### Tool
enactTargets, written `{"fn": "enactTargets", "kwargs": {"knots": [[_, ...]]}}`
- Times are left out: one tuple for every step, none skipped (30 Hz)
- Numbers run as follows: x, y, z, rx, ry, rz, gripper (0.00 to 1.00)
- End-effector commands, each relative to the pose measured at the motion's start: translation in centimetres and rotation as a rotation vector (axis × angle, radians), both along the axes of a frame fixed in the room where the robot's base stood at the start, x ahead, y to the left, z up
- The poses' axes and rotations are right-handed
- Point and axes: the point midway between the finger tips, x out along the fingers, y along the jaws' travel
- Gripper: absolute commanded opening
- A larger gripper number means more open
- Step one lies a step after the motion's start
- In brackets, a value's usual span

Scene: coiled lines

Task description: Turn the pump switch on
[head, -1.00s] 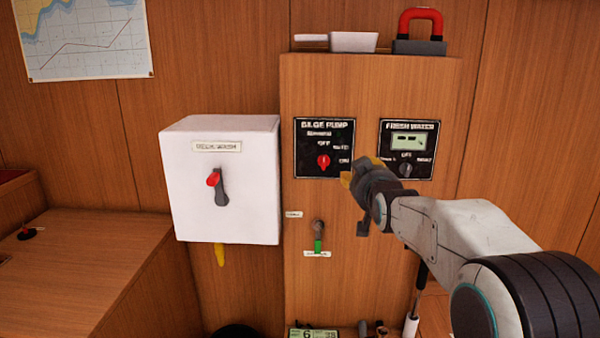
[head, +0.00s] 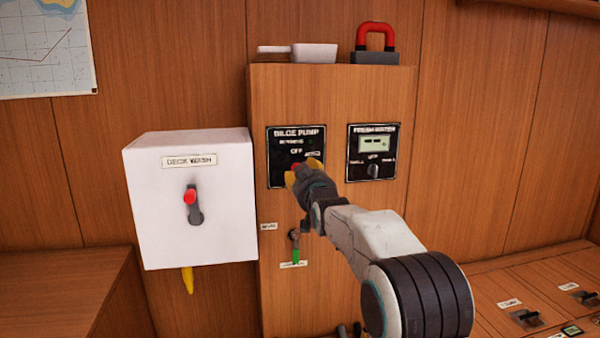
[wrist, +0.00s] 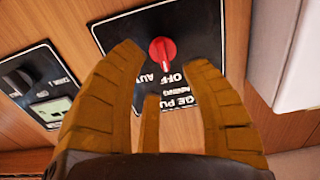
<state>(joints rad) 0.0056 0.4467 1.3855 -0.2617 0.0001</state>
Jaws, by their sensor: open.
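The black BILGE PUMP panel (head: 285,170) is on the wooden cabinet front, with a red rotary knob, mostly hidden behind my gripper in the head view. In the wrist view the red knob (wrist: 162,50) shows clearly on the panel (wrist: 188,22), beyond and between the fingertips. The panel lettering appears upside down there, and part of it is covered by my fingers. My gripper (head: 305,172) is open with yellow fingers in front of the panel's lower right. In the wrist view its fingers (wrist: 165,62) stand apart, with nothing between them; contact with the knob cannot be told.
The FRESH WATER panel (head: 373,152) is just right of the gripper. A white DECK WASH box (head: 190,235) with a red-tipped lever stands out at left. A small valve handle with a green part (head: 295,245) is below.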

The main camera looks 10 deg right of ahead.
Motion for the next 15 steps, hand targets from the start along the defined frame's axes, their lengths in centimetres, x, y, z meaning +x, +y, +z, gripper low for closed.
{"fn": "enactTargets", "kwargs": {"knots": [[0.5, 0.0, -0.1, 0.000, -0.001, 0.000, 0.42], [0.8, 0.0, -0.1, 0.000, -0.001, 0.000, 0.42], [1.2, 0.0, -0.1, 0.000, 0.000, 0.000, 0.42], [1.4, 0.0, -0.1, 0.000, -0.001, 0.000, 0.42], [1.7, 0.0, -0.1, 0.000, -0.001, 0.000, 0.42], [2.0, 0.0, 0.0, 0.000, 0.001, 0.000, 0.42], [2.2, 0.0, 0.1, 0.000, 0.000, 0.000, 0.42], [2.5, 0.0, 0.1, 0.000, 0.000, 0.000, 0.42], [2.8, 0.0, 0.0, 0.000, 0.001, 0.000, 0.42], [3.0, 0.0, 0.1, 0.000, 0.000, 0.000, 0.42], [3.1, 0.0, 0.1, 0.000, 0.000, 0.000, 0.42], [3.3, 0.0, 0.1, 0.000, 0.000, 0.000, 0.42], [3.5, 0.0, 0.1, 0.000, 0.000, 0.000, 0.42], [3.6, 0.0, 0.0, 0.000, 0.001, 0.000, 0.42], [3.7, 0.0, 0.0, 0.000, 0.001, 0.000, 0.42]]}}
